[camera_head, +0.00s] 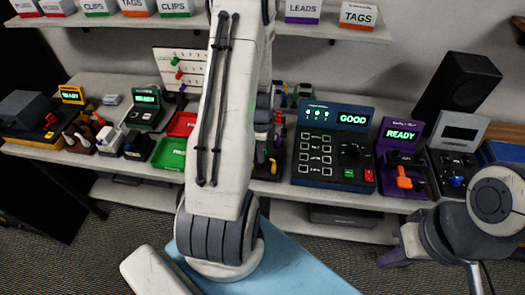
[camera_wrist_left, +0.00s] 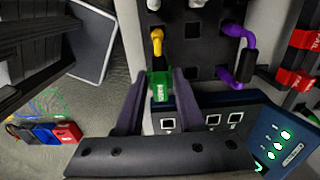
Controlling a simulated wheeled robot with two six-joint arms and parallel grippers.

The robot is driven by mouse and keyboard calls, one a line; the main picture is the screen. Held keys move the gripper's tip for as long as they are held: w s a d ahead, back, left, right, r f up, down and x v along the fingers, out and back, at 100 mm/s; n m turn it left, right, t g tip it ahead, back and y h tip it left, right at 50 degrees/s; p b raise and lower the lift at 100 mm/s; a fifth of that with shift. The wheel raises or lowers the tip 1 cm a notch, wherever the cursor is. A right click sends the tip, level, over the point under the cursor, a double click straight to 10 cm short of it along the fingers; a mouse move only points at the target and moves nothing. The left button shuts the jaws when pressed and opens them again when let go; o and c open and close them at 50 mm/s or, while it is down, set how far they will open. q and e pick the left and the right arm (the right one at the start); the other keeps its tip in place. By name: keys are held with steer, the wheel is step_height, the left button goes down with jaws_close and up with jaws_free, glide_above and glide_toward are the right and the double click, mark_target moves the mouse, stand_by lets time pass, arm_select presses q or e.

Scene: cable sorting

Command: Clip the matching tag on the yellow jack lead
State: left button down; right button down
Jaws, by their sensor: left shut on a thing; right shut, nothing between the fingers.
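In the left wrist view, my left gripper (camera_wrist_left: 159,74) is shut on a green tag (camera_wrist_left: 160,90) with pale lettering. The yellow jack lead (camera_wrist_left: 157,42) bends out of a dark panel (camera_wrist_left: 200,52) just beyond the fingertips. Its lower end meets the top of the green tag in the picture; I cannot tell whether the tag is clipped around it. In the head view my left forearm covers this spot and hides the left gripper. My right gripper (camera_head: 391,258) is shut and empty, low at the right, in front of the bench.
A purple lead (camera_wrist_left: 243,55) sits on the same panel. The blue tester (camera_head: 333,148) shows GOOD, beside a purple READY station (camera_head: 402,165). Green (camera_head: 169,153) and red (camera_head: 183,124) trays lie left of my arm. Labelled bins (camera_head: 303,11) line the shelf above.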

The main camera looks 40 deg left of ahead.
arm_select(q)
steer(key=shift+f, duration=0.45)
stand_by(0.8)
jaws_free()
stand_by(0.4)
steer(key=shift+r+p, duration=3.1)
steer(key=shift+r, duration=1)
